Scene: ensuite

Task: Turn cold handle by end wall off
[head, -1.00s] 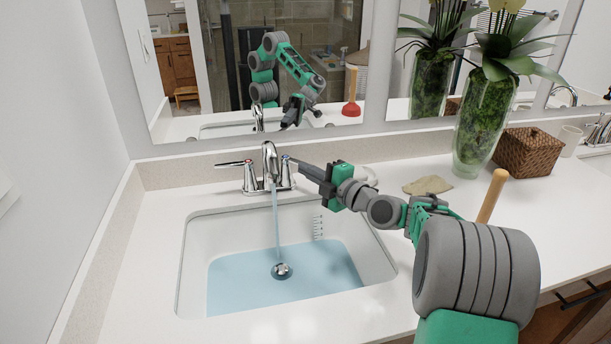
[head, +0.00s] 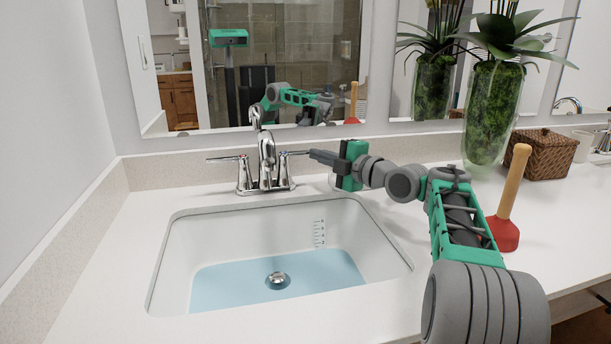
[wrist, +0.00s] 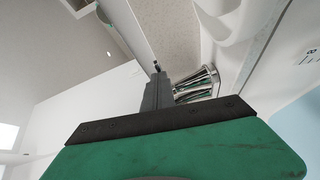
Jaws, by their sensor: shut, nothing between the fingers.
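The chrome faucet (head: 266,160) stands behind the basin by the left end wall, with a lever handle on each side. The right-hand handle (head: 284,170), the one near my gripper, has its lever pointing right. The left handle (head: 243,175) has its lever pointing left. No water runs from the spout. My gripper (head: 313,154) is shut and empty, at the outer end of the right lever; whether it touches is unclear. In the wrist view my closed fingers (wrist: 156,75) lie beside a chrome handle base (wrist: 198,84).
The white basin (head: 178,250) holds bluish water around a drain plug (head: 277,280). A red plunger (head: 505,233) stands on the counter at right, near my arm. A glass plant vase (head: 490,115) and wicker basket (head: 545,153) stand behind it. A mirror (head: 290,60) backs the counter.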

